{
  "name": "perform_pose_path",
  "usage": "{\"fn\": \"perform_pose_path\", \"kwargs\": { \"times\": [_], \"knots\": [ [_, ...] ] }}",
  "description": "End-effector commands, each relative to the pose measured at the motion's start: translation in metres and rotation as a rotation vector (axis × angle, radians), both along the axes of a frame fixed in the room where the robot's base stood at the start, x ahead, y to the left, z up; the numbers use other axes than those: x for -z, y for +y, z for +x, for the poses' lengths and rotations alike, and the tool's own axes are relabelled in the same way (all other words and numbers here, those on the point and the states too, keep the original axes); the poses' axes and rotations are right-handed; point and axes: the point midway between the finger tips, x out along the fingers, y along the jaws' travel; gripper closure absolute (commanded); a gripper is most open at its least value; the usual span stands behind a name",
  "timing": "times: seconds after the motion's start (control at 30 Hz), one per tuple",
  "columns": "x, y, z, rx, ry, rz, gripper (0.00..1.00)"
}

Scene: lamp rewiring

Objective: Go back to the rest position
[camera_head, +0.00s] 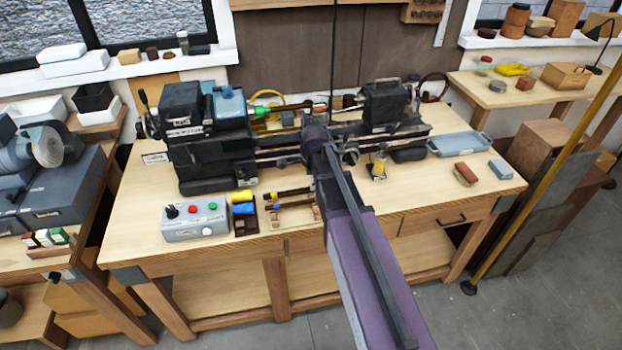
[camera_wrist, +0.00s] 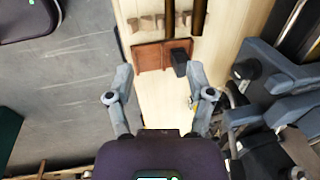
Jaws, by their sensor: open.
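My gripper (camera_wrist: 160,75) is open in the wrist view, its two grey fingers spread apart with nothing held between them. Beyond the fingertips lie the pale bench top (camera_wrist: 165,105) and a reddish-brown holder (camera_wrist: 150,56) with a small dark block at its edge. In the head view my purple arm reaches from the bottom edge over the workbench (camera_head: 140,240) toward the lathe (camera_head: 205,155). The arm's far end is in front of the middle of the lathe, and my fingers cannot be made out there.
A grey control box (camera_head: 195,222) stands at the bench's front left. A blue-grey tray (camera_head: 460,145), a brush (camera_head: 465,174) and a small grey block (camera_head: 500,169) lie at the right. A yellow pole (camera_head: 545,168) stands beyond the bench's right end. Bare floor (camera_head: 510,310) shows at lower right.

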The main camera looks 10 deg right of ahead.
Motion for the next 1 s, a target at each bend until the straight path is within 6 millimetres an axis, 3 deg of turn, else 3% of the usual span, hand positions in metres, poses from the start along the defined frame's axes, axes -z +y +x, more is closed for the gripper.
{"fn": "perform_pose_path", "kwargs": {
  "times": [0.47, 0.67, 1.0],
  "knots": [
    [0.001, 0.000, -0.008, -0.054, 0.008, -0.011, 0.31],
    [0.004, 0.002, -0.031, -0.228, 0.029, -0.041, 0.31],
    [0.010, 0.003, -0.086, -0.690, 0.084, -0.106, 0.31]
  ]
}}
